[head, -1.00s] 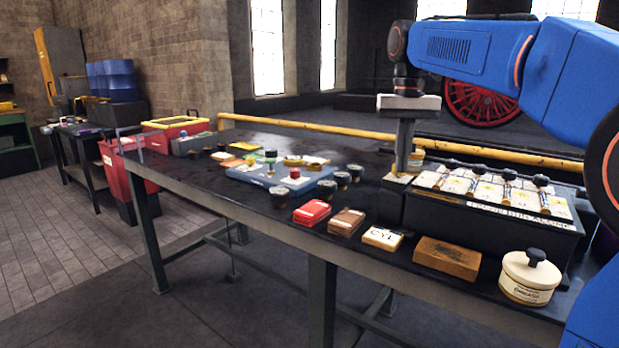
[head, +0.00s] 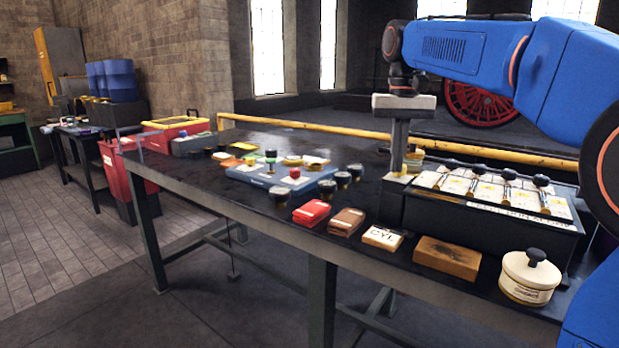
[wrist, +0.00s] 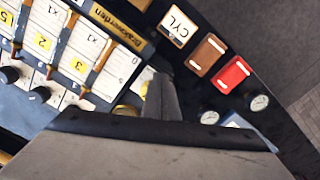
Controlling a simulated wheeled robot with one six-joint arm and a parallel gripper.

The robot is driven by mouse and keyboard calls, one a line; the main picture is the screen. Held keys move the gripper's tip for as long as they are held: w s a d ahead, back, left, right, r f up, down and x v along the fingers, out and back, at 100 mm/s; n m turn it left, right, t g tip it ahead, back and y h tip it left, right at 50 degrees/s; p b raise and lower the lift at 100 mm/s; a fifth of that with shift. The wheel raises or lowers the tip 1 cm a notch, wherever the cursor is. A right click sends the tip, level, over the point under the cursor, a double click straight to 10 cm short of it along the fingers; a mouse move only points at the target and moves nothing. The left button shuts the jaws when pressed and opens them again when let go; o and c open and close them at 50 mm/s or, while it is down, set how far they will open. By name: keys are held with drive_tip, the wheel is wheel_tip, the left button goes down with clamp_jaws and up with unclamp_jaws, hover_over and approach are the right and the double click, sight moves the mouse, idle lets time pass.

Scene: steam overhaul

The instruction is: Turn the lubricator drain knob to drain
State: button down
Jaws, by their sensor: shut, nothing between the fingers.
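My gripper (head: 397,172) points down at the left end of a black box (head: 485,226) on the workbench. Its fingers are shut, with nothing visible between them. In the wrist view the finger (wrist: 162,98) stands beside the box's yellow label strip (wrist: 118,34). A pale plate (head: 392,180) lies under the fingertips. A round yellow part (wrist: 124,110) shows partly beside the finger, mostly hidden by the gripper. I cannot tell whether it belongs to the lubricator drain knob, or which way that knob points. I cannot tell whether the fingertips touch anything.
The black box carries several black-knobbed levers and pale cards. Along the front edge lie a red box (head: 311,213), a brown box (head: 347,222), a CYL box (head: 382,238), a wooden block (head: 447,258) and a cream pot (head: 527,280). Several dark round gauges stand further left.

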drive_tip(key=shift+s+a+r, duration=0.1)
drive_tip(key=shift+s+a, duration=0.05)
drive_tip(key=shift+s, duration=0.15)
drive_tip(key=shift+r, duration=2.9)
drive_tip(key=shift+w+d+f, duration=0.1)
drive_tip(key=shift+d+f, duration=0.4)
drive_tip(key=shift+f, duration=0.5)
drive_tip(key=shift+d+f, duration=0.45)
drive_tip(key=shift+f, duration=0.55)
drive_tip(key=shift+w+d+f, duration=0.1)
drive_tip(key=shift+d+f, duration=0.4)
drive_tip(key=shift+f, duration=0.5)
drive_tip(key=shift+a, duration=0.7)
drive_tip(key=shift+w+a, duration=0.15)
drive_tip(key=shift+a, duration=0.4)
drive_tip(key=shift+s+a+r, duration=0.1)
drive_tip(key=shift+s+a, duration=0.1)
drive_tip(key=shift+s, duration=0.15)
